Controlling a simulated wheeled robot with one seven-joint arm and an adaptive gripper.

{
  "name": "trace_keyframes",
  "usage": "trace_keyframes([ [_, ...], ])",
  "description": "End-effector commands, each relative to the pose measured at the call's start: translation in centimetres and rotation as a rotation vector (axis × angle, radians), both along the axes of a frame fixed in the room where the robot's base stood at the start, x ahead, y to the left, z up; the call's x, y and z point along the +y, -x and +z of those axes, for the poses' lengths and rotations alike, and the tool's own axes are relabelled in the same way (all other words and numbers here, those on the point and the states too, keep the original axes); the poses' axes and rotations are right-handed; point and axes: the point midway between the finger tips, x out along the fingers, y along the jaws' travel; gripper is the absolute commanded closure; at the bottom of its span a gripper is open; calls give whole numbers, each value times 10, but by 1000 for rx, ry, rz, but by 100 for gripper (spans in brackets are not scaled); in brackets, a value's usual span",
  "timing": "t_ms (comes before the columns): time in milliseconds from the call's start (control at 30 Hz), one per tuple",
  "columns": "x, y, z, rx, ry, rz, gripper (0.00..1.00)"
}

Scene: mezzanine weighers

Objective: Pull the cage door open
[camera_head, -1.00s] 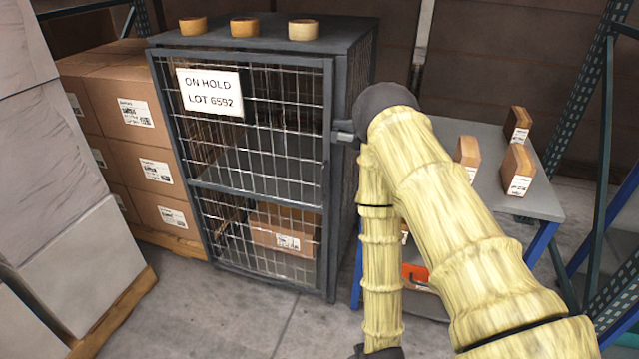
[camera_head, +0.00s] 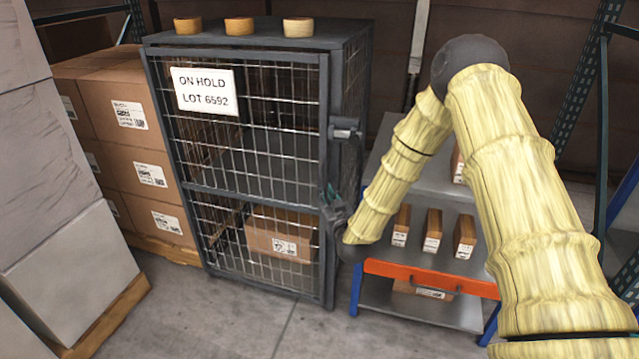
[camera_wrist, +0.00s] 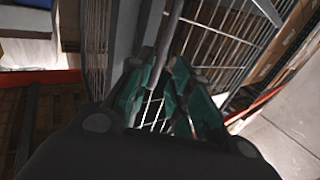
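The cage door (camera_head: 256,191) is a grey-framed wire mesh panel with an "ON HOLD LOT 6592" sign (camera_head: 206,91). It looks shut against the cage (camera_head: 352,95). A grey bracket (camera_head: 344,132) sticks out at its right edge. My gripper (camera_head: 331,199) is low at that right edge, below the bracket, partly hidden by my arm. In the wrist view, the teal fingers (camera_wrist: 161,62) stand apart, with a thin grey bar (camera_wrist: 169,40) running between them. I cannot tell whether either finger touches the bar.
Several cartons (camera_head: 131,146) are stacked left of the cage. Three round wooden pieces (camera_head: 239,25) sit on its top. A shelf cart (camera_head: 395,296) with small boxes and an orange-edged shelf stands close on the right. The floor (camera_head: 235,325) before the door is clear.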

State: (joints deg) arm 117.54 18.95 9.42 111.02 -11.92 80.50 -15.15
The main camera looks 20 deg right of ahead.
Motion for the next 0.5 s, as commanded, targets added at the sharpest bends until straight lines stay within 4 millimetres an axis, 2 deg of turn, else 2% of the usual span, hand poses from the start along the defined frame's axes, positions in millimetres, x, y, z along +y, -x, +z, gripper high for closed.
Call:
trace_keyframes([
  [300, 0, -51, 0, 1, 0, 0, 79],
  [500, 0, -71, -1, 2, -1, 0, 79],
])
